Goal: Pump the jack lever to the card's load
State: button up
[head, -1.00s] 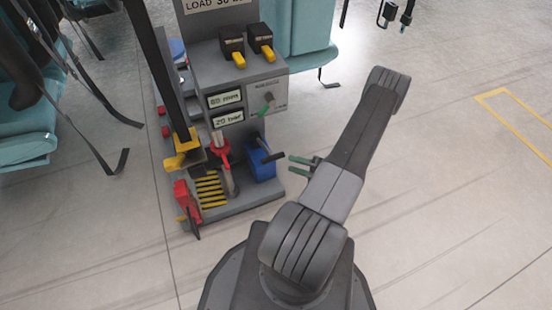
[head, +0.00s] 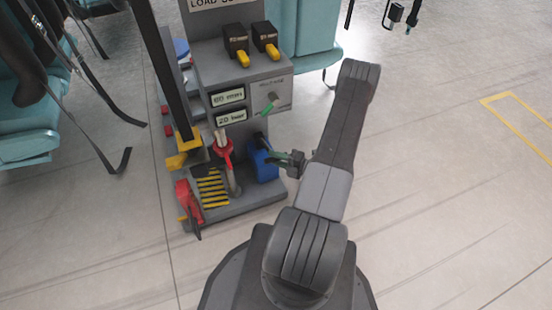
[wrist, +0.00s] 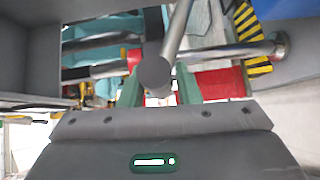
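The jack is a blue block (head: 265,167) low on the right of a grey stand (head: 240,75) in the head view. The jack lever (wrist: 174,40), a grey rod with a dark round end, shows in the wrist view. My gripper (head: 270,157) is at the blue block's upper right. In the wrist view my gripper's green fingers (wrist: 158,90) are apart on either side of the lever's end; I cannot tell whether they touch it. The card (head: 218,3) is cut off at the top edge; "LOAD" is partly readable. Two displays (head: 228,97) (head: 231,117) are blurred, the lower seemingly 20 bar.
Teal seats (head: 25,140) stand at left. The floor at right is clear.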

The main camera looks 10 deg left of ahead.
aim_at(270, 149)
grip_shut()
jog(key=shift+m+g+h, duration=0.3)
jog(key=shift+m+h, duration=0.5)
jog(key=w+r+p, duration=0.1)
jog(key=a+r+p, duration=0.1)
jog(key=r, duration=0.1)
jog(key=w+r+p, duration=0.1)
jog(key=r, duration=0.1)
jog(key=shift+w+a+r+p, duration=0.2)
jog(key=shift+w+a+p, duration=0.1)
jog(key=shift+p, duration=0.1)
jog(key=shift+m+g+h, duration=0.3)
jog(key=shift+m+h, duration=0.2)
jog(key=w+a+r, duration=0.1)
jog(key=w+a+r+p, duration=0.1)
jog(key=w+r, duration=0.1)
jog(key=shift+w+a, duration=0.1)
jog(key=shift+w, duration=0.05)
jog(key=shift+o, duration=2.1)
grip_release()
jog(key=p+v, duration=0.2)
jog(key=v, duration=1.2)
jog(key=shift+p, duration=0.3)
